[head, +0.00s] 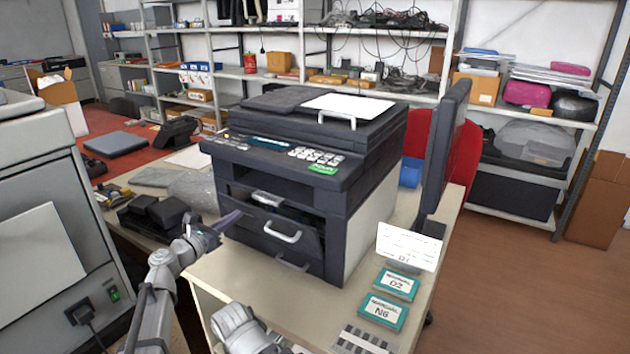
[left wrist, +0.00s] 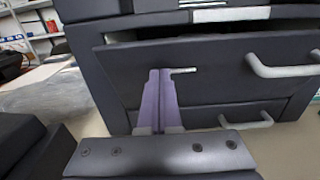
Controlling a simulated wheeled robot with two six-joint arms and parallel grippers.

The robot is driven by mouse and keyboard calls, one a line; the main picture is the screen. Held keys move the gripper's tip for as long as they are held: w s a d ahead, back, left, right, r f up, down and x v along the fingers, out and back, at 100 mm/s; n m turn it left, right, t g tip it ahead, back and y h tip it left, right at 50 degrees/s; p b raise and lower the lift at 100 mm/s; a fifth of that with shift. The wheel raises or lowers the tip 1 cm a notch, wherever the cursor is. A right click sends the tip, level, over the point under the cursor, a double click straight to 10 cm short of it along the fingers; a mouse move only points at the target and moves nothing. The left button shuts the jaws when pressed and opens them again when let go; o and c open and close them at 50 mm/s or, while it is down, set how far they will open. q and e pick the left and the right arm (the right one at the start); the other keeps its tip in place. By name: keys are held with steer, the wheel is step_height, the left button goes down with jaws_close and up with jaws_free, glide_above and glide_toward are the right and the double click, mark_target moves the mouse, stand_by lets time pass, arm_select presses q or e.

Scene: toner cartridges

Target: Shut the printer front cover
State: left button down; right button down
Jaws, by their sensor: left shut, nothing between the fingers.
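The dark printer (head: 345,190) stands on the table. Its front cover (head: 262,228) has a light bar handle and leans slightly outward, with a dark gap along its top edge. The left wrist view shows the cover (left wrist: 215,80), its handle (left wrist: 285,66) and the gap above it. My left gripper (head: 230,220) is shut and empty, with its purple fingers pointing at the left part of the cover. In the left wrist view the fingertips (left wrist: 160,74) overlap the cover, left of the handle; I cannot tell if they touch it. My right gripper is not in view.
A lower drawer with its own handle (head: 292,264) sits below the cover. Teal-labelled boxes (head: 383,312) and a white card (head: 410,246) stand right of the printer, near a monitor (head: 447,150). A dark device (head: 153,213) lies left of my gripper.

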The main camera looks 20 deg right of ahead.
arm_select(q)
steer(key=shift+r+p+x, duration=0.15)
steer(key=shift+p+x, duration=0.05)
steer(key=shift+x, duration=0.5)
steer(key=shift+r+p+x, duration=0.2)
steer(key=shift+x, duration=0.5)
steer(key=v, duration=0.8)
